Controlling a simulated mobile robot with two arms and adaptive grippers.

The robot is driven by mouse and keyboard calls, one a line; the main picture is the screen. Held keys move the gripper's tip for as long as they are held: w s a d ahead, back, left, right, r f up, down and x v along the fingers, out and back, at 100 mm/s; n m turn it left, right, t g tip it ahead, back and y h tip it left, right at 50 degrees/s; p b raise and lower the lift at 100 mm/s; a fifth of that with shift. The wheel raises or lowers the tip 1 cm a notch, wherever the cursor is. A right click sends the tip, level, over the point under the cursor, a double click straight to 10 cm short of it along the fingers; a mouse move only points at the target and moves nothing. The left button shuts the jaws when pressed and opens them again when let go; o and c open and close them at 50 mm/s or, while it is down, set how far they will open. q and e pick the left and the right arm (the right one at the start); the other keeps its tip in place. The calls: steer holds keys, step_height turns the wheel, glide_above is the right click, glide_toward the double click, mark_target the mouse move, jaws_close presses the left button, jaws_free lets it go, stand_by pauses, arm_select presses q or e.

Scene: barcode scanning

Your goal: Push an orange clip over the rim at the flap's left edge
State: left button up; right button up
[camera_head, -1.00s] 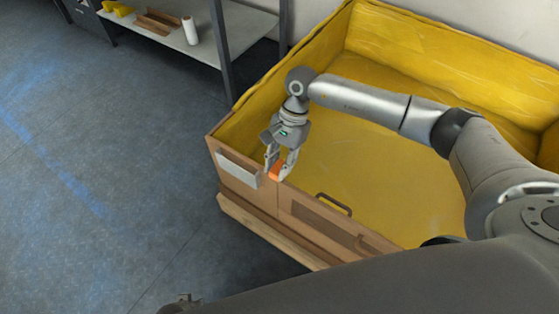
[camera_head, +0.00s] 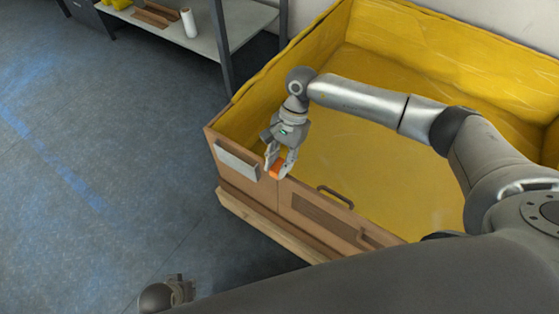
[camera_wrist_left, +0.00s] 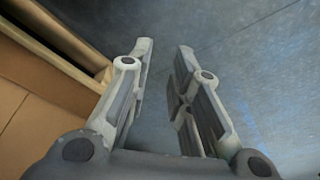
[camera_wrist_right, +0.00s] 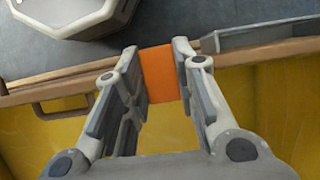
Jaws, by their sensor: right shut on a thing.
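The orange clip (camera_head: 275,171) is between the fingertips of my right gripper (camera_head: 279,168), at the rim of the crate's near wall. In the right wrist view the clip (camera_wrist_right: 158,73) sits between the two fingers and overlaps the wooden rim (camera_wrist_right: 70,80); how far down it sits is hard to tell. The flap (camera_head: 325,205) with its dark handle (camera_head: 335,197) is right of the clip in the head view. My left gripper (camera_wrist_left: 166,45) is open and empty in the left wrist view, over the floor beside the crate.
The crate has a yellow liner (camera_head: 400,75) and stands on a wooden pallet (camera_head: 262,228). A grey holder (camera_head: 237,160) is fixed to the wall left of the clip. A shelf (camera_head: 165,25) stands behind. The floor at left is clear.

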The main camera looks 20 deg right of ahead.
steer(key=shift+f+b, duration=0.4)
arm_select(q)
step_height(320, 180, up, 7)
steer(key=w+b, duration=0.1)
steer(key=shift+r+t, duration=0.15)
steer(key=shift+t, duration=0.15)
arm_select(e)
steer(key=shift+s+f, duration=0.3)
steer(key=shift+f, duration=0.35)
steer(key=o, duration=0.7)
steer(key=shift+o, duration=0.7)
steer(key=shift+w+f, duration=0.15)
steer(key=shift+w, duration=0.05)
arm_select(q)
steer(key=shift+w, duration=0.15)
arm_select(e)
steer(key=shift+r, duration=0.3)
steer(key=v, duration=1.2)
